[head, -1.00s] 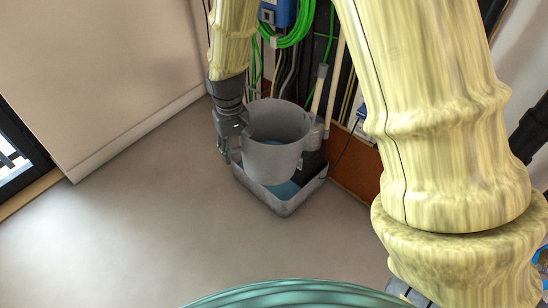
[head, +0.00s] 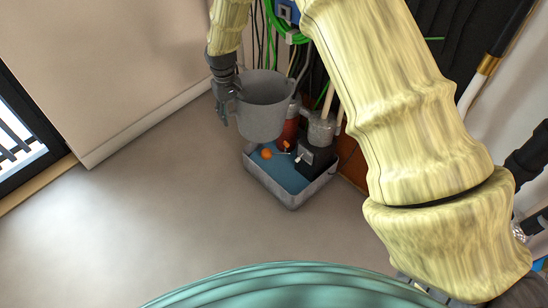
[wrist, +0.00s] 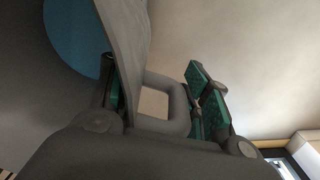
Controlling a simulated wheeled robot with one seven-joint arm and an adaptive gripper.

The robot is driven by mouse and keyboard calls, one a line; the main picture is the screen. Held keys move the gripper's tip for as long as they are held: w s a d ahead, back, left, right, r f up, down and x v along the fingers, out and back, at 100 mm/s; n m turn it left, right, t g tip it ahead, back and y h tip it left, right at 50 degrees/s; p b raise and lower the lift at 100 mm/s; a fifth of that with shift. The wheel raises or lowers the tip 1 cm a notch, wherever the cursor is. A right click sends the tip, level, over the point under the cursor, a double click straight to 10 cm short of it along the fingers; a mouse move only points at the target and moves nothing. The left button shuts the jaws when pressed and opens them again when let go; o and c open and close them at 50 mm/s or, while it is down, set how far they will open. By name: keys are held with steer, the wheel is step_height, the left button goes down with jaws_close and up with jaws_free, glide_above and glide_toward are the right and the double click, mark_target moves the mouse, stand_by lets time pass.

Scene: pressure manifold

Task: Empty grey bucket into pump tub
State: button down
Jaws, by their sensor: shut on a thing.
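The grey bucket (head: 262,122) is upright or nearly so, held up behind and left of the pump tub (head: 291,201) in the head view. My gripper (head: 222,112) is at the bucket's left side, where its handle is. In the wrist view my gripper (wrist: 158,88) has its green-padded fingers on either side of the bucket's wall and handle (wrist: 172,122). A round blue patch, looking like liquid, shows inside the bucket (wrist: 40,100). The tub is a grey open box with blue water (head: 277,173) in it. The bucket's contents are hidden in the head view.
In the tub stand a black pump (head: 316,157) and an orange ball (head: 266,154). A grey pipe fitting (head: 321,128) and cables (head: 268,45) rise behind. My forearm crosses the right side. The floor (head: 170,210) left and in front is clear.

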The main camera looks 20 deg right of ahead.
steer(key=w+a+f+n+b, duration=0.1)
steer(key=w+f+n+b, duration=0.1)
steer(key=w+f, duration=1.3)
step_height(320, 180, down, 4)
steer(key=shift+w+a+r+h+b, duration=0.1)
steer(key=shift+w+a+h+b, duration=0.2)
steer(key=shift+b, duration=0.45)
